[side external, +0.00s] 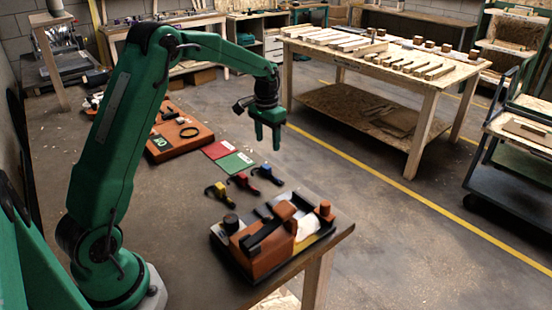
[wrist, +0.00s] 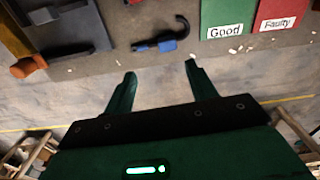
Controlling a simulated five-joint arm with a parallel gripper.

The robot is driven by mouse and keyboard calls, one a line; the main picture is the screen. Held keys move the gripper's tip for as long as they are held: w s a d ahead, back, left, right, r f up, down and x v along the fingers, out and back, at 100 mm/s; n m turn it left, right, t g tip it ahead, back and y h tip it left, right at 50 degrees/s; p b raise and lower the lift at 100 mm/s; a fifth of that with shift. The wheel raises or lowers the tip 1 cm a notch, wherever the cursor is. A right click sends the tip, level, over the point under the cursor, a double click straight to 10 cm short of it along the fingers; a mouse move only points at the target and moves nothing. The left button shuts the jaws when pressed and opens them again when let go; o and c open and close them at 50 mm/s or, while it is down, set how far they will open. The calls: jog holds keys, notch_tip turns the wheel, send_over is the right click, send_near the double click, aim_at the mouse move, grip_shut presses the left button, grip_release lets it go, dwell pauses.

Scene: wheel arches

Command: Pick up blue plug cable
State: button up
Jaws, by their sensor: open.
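The blue plug cable (side external: 267,174) lies on the table at the far end of a row of three short plug cables in the side view. In the wrist view the blue plug cable (wrist: 166,41) lies near the table edge, its dark tail curling to the right. My green gripper (side external: 266,139) hangs above and beyond it, pointing down, apart from it. In the wrist view my gripper (wrist: 160,72) has its two fingers spread with nothing between them. The blue plug cable is just past the fingertips.
A red plug cable (side external: 242,182) and a yellow one (side external: 219,191) lie beside it. A green "Good" card (wrist: 226,18) and a red "Faulty" card (wrist: 276,14) lie on one side. An orange and black fixture (side external: 268,245) stands on the other side.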

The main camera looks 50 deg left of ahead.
aim_at(267, 165)
jog(key=shift+w+a+f, duration=0.3)
jog(key=shift+a+f, duration=0.1)
jog(key=shift+f, duration=0.35)
jog(key=shift+w+a+f, duration=0.25)
jog(key=shift+a+f, duration=0.15)
jog(key=shift+f, duration=0.3)
jog(key=shift+f, duration=0.1)
jog(key=shift+f, duration=1.2)
jog(key=shift+f, duration=0.1)
jog(key=shift+s+f, duration=0.1)
jog(key=shift+f, duration=2.35)
jog(key=shift+c, duration=0.5)
jog(key=c, duration=1)
